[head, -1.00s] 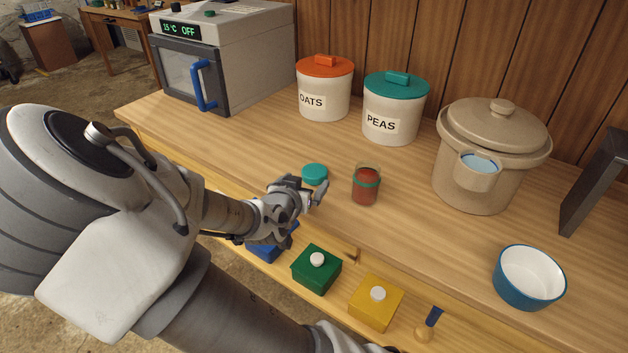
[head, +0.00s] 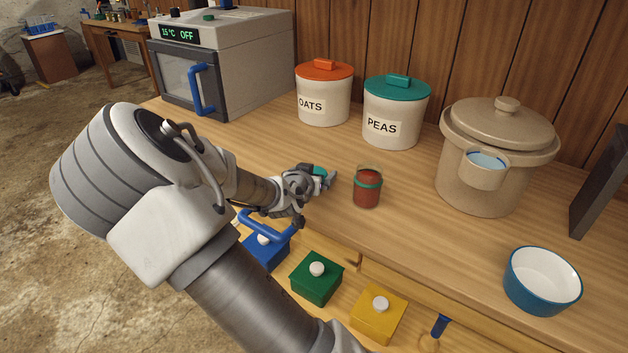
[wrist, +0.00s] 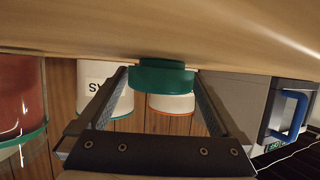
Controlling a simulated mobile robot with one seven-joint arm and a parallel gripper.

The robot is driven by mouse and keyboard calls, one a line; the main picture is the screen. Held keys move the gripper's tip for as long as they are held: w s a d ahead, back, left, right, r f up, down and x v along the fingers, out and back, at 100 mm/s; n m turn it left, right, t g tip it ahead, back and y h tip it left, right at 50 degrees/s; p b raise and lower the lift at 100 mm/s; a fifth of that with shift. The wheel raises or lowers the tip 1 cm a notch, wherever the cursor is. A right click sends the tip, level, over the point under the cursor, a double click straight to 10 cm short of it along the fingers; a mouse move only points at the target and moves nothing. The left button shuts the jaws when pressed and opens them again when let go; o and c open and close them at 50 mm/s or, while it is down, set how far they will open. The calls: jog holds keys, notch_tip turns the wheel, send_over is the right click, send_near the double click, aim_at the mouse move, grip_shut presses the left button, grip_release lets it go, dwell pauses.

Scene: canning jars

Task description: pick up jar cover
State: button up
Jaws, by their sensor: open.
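The teal jar cover (head: 320,170) lies on the wooden counter, partly hidden by my gripper (head: 328,178) in the head view. In the wrist view, which is upside down, the cover (wrist: 162,80) is between the two fingers of my gripper (wrist: 160,74). The fingers are apart, with a gap visible beside the cover; I cannot tell whether either one touches it. A glass jar with red contents and a teal band (head: 367,187) stands upright to the right of the cover. It also shows at the left edge of the wrist view (wrist: 20,92).
The OATS canister (head: 323,95), PEAS canister (head: 396,112) and large beige pot (head: 485,190) stand along the back. A blue-and-white bowl (head: 541,282) is at the right. The oven (head: 240,65) is at the back left. Blue, green (head: 316,280) and yellow boxes sit below the counter edge.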

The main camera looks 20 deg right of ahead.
jog(key=c, duration=1.1)
jog(key=shift+r, duration=0.1)
jog(key=shift+c, duration=0.2)
